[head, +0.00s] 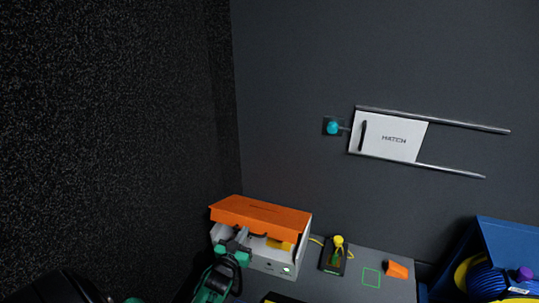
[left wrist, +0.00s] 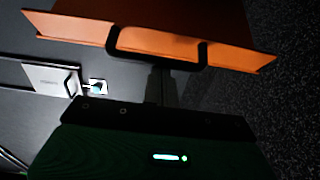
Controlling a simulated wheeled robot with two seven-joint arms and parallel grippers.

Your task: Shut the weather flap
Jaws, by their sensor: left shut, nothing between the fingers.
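The orange weather flap (head: 262,215) sits raised over a white box (head: 265,263), with an open gap under it at the front. In the left wrist view the orange flap (left wrist: 190,45) fills the top, with a dark bar-like handle (left wrist: 160,60) along its edge. My left gripper (head: 240,244) is at the box's front left, below the flap's edge. Its fingers (left wrist: 161,86) are shut and empty, close to the handle; I cannot tell whether they touch it. My right gripper is not in view.
A yellow item (head: 279,244) shows inside the box. Right of it stand a black device with a yellow knob (head: 338,241) and an orange piece (head: 396,269) on the grey counter (head: 345,285). A white hatch panel (head: 390,138) on rails is on the wall. A blue bin (head: 510,245) is at right.

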